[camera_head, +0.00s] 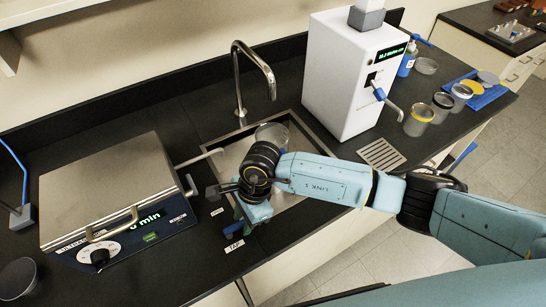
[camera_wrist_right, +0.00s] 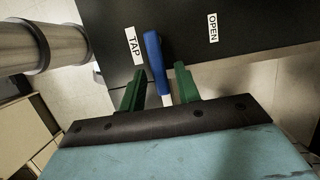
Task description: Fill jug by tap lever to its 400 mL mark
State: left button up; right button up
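The tap lever (camera_wrist_right: 156,58) has a blue handle on a pale stem and shows in the right wrist view beside the TAP label (camera_wrist_right: 135,45). My right gripper (camera_wrist_right: 160,88) is open, with its green fingers on either side of the lever and visible gaps to it. In the head view the right gripper (camera_head: 241,213) is at the front edge of the sink and hides most of the lever. A clear jug (camera_head: 272,134) stands in the sink near the chrome tap (camera_head: 241,72); my right arm partly covers it. Its mark and water level cannot be made out. My left gripper is not in view.
An ultrasonic bath (camera_head: 110,190) stands left of the sink (camera_head: 225,158). A white water dispenser (camera_head: 345,75) with a blue-tipped lever stands to the right. An OPEN label (camera_wrist_right: 212,28) is on the counter. Several jars and a blue tray (camera_head: 480,98) are farther right.

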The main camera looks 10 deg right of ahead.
jog(key=shift+c, duration=0.2)
dwell(0.6)
grip_shut()
jog(key=n, duration=0.1)
jog(key=w+n, duration=0.1)
jog(key=shift+a+n+g, duration=0.25)
jog(key=shift+n+g, duration=0.05)
jog(key=shift+g, duration=0.1)
jog(key=n, duration=0.1)
jog(key=w+n+h, duration=0.1)
jog(key=n, duration=0.1)
jog(key=shift+a+g, duration=0.4)
jog(key=n, duration=0.1)
jog(key=a+n, duration=0.1)
jog(key=n, duration=0.1)
jog(key=w+n+h, duration=0.1)
jog(key=n, duration=0.1)
jog(key=shift+a+g, duration=0.3)
jog(key=shift+a, duration=0.1)
jog(key=shift+s+d, duration=0.1)
